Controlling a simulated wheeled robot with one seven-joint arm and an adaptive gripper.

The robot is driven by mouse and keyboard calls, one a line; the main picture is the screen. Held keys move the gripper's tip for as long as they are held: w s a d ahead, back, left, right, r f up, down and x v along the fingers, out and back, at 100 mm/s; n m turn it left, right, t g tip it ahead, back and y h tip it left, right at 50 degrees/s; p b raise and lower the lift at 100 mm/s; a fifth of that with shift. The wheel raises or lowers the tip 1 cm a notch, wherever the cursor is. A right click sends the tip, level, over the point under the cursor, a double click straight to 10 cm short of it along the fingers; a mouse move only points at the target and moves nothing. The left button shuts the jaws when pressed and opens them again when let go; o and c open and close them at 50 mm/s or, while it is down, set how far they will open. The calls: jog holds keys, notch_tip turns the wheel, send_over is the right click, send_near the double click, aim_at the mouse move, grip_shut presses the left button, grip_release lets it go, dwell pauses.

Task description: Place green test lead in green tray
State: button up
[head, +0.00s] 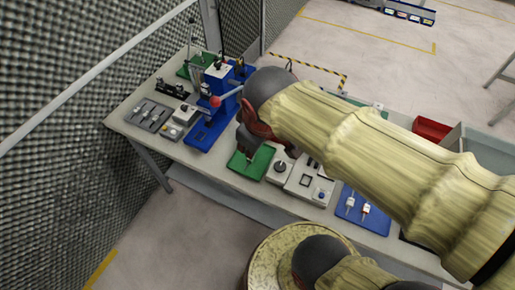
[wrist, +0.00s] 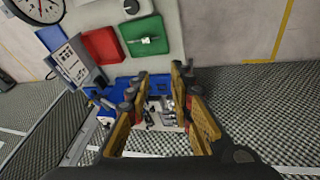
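A green tray (head: 258,163) lies near the table's front edge in the head view, partly behind my arm. The wrist view shows a green tray (wrist: 135,28) with a small pale piece and a thin dark line lying across it. I cannot make out a green test lead for certain in either view. My gripper (wrist: 159,72) is open, its two yellow fingers apart, with nothing clearly held between them. Small metallic items show beyond and between the fingers.
A blue press (head: 215,82) stands left of my arm. A grey tool tray (head: 147,115) lies at the table's left end. A blue tray (head: 346,213) with small white parts lies to the right. A red tray (wrist: 101,45) shows in the wrist view.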

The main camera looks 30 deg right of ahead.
jog(key=s+r+m, duration=0.1)
jog(key=s+m, duration=0.1)
jog(key=m, duration=0.1)
jog(key=s+r+m+t, duration=0.1)
jog(key=s, duration=0.1)
jog(key=shift+a+r+m+y, duration=0.3)
jog(key=shift+a+r+y, duration=0.05)
jog(key=shift+a+y, duration=0.05)
notch_tip(320, 180, down, 5)
jog(key=b, duration=0.5)
dwell(0.3)
